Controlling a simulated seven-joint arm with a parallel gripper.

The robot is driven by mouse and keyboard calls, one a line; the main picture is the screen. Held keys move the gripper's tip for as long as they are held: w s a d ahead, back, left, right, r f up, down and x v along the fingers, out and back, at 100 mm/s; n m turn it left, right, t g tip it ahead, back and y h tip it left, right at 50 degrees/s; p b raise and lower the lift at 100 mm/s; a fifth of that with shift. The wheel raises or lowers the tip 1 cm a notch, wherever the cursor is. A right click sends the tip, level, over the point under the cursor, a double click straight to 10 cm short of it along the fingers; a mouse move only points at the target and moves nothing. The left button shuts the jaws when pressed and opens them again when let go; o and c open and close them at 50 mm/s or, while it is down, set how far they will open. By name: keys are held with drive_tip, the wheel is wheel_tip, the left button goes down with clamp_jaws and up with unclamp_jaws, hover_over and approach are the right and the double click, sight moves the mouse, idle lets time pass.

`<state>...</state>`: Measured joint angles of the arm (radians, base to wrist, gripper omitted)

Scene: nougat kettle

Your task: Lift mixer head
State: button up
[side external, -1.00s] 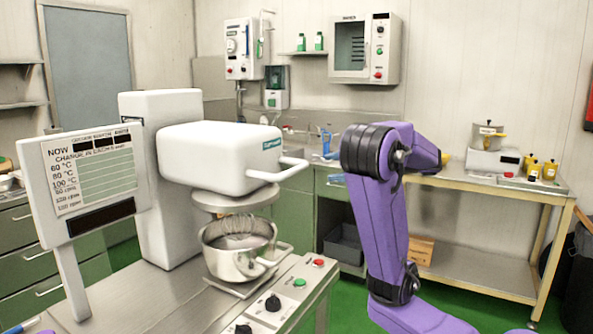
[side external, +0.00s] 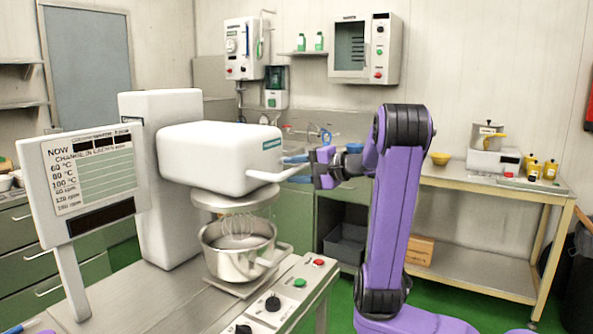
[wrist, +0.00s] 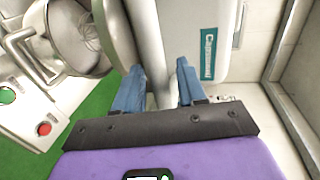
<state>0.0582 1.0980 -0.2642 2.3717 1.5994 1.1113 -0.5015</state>
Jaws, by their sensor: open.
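The white mixer head (side external: 215,150) reaches out from its column above the steel bowl (side external: 240,255). Its front handle (side external: 265,176) points toward my arm. My gripper (side external: 290,169) is open at the handle, one blue finger above and one below. In the wrist view, the pale handle bar (wrist: 160,80) runs between the two blue fingers of my gripper (wrist: 158,72), with small gaps seeming to show beside it; contact is unclear. A wire whisk (side external: 247,217) hangs from the head, its lower end inside the bowl.
A control panel with a red button (side external: 319,262), a green button (side external: 299,282) and black knobs lies in front of the bowl. A sign board (side external: 90,180) stands at left. A steel table (side external: 470,185) with equipment stands at right.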

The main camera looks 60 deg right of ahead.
clamp_jaws()
wheel_tip(320, 180, up, 6)
idle(0.5)
drive_tip(key=shift+f, duration=0.1)
unclamp_jaws()
drive_tip(key=shift+s, duration=0.1)
drive_tip(key=v, duration=1.7)
